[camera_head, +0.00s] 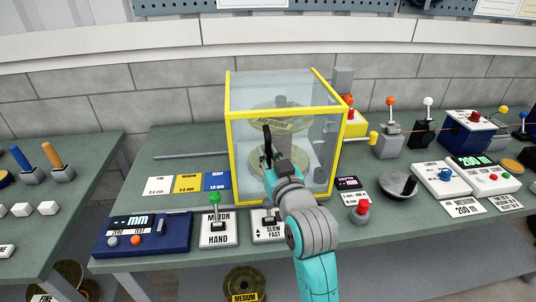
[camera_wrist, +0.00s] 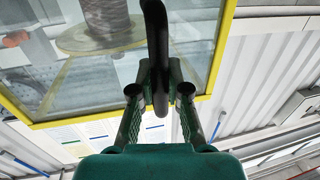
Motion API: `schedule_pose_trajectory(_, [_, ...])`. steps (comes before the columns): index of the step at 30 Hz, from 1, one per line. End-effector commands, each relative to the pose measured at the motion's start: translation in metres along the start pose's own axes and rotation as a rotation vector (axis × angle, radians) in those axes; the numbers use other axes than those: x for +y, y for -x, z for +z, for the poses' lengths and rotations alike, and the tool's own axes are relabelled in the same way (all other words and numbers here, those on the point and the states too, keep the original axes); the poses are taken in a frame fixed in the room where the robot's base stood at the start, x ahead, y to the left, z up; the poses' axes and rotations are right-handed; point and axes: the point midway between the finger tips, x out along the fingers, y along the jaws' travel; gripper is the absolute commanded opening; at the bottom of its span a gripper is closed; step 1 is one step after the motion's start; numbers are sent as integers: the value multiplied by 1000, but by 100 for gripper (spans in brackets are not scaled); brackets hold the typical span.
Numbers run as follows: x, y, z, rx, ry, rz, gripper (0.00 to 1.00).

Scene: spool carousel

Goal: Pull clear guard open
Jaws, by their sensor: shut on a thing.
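The clear guard (camera_head: 238,155) is a see-through box with a yellow frame, standing on the middle of the green bench. It stands around spools, one labelled MEDIUM (camera_head: 280,124). The guard's black handle (camera_head: 266,138) is on its front face. My gripper (camera_head: 269,163) is at that face, shut on the handle. In the wrist view the dark handle (camera_wrist: 157,45) runs between the two fingers of my gripper (camera_wrist: 159,92). The guard's yellow edge (camera_wrist: 60,118) and a spool (camera_wrist: 95,35) behind the clear panel also show there. The fingertips are partly hidden by the handle.
A blue gauge box (camera_head: 145,232), a MOTOR/HAND switch (camera_head: 218,228) and a SLOW/FAST switch (camera_head: 268,228) line the front. A red button (camera_head: 362,208), a dark dish (camera_head: 398,186) and several levers stand to the right.

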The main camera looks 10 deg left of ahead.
Motion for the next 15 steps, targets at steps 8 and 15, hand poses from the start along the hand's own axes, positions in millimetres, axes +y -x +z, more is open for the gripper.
schedule_pose_trajectory(8, [-20, -4, 0, 0, 1, -4, 0])
schedule_pose_trajectory(15, [-81, -15, 0, 0, 1, -9, 0])
